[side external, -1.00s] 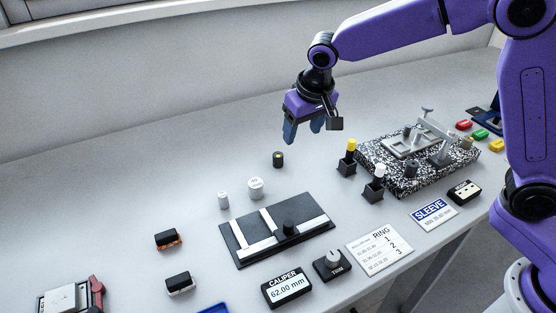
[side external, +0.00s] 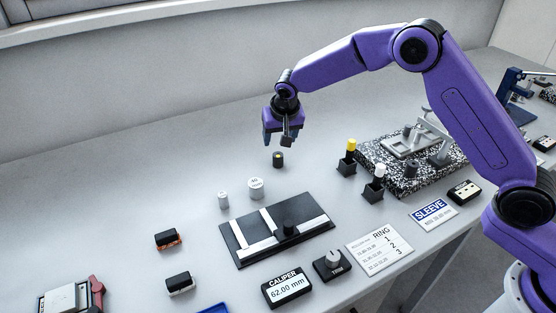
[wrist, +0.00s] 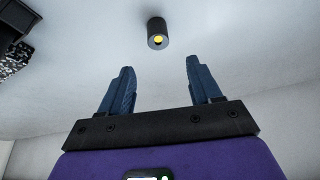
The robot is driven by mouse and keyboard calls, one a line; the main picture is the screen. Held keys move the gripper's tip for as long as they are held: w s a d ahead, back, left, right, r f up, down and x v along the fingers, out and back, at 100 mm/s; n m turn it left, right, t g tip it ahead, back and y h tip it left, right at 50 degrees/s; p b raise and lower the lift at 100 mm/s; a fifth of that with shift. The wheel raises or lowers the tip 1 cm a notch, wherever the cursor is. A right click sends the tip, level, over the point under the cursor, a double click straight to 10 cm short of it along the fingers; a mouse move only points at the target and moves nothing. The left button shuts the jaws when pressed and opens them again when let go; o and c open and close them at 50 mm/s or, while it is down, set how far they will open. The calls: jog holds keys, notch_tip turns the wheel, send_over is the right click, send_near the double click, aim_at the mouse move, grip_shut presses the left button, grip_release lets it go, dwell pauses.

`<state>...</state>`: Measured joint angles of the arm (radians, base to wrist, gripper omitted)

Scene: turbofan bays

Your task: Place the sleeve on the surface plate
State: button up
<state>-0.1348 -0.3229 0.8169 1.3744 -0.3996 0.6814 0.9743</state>
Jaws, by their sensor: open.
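A short dark cylinder with a yellow centre (side external: 278,160), which looks like the sleeve, stands on the bench. It also shows in the wrist view (wrist: 157,33), beyond the fingertips and roughly midway between them. My gripper (side external: 275,142) is above the cylinder, open and empty, its blue fingers apart in the wrist view (wrist: 160,66). The speckled black-and-white surface plate (side external: 395,184) lies to the right and carries a grey frame, a stand and a small dark cylinder (side external: 412,169).
Two small holders with yellow (side external: 351,145) and white (side external: 379,170) tops stand beside the plate. Caliper display (side external: 287,288), knob and cards line the front. The bench behind is clear.

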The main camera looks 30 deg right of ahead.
aim_at(278, 154)
jog(key=x, duration=0.3)
jog(key=shift+w+f, duration=0.1)
jog(key=shift+f, duration=0.15)
jog(key=shift+s+x, duration=0.2)
jog(key=shift+x, duration=1.1)
jog(key=shift+s+x, duration=0.25)
jog(key=shift+x, duration=1.05)
jog(key=shift+f, duration=0.15)
grip_shut()
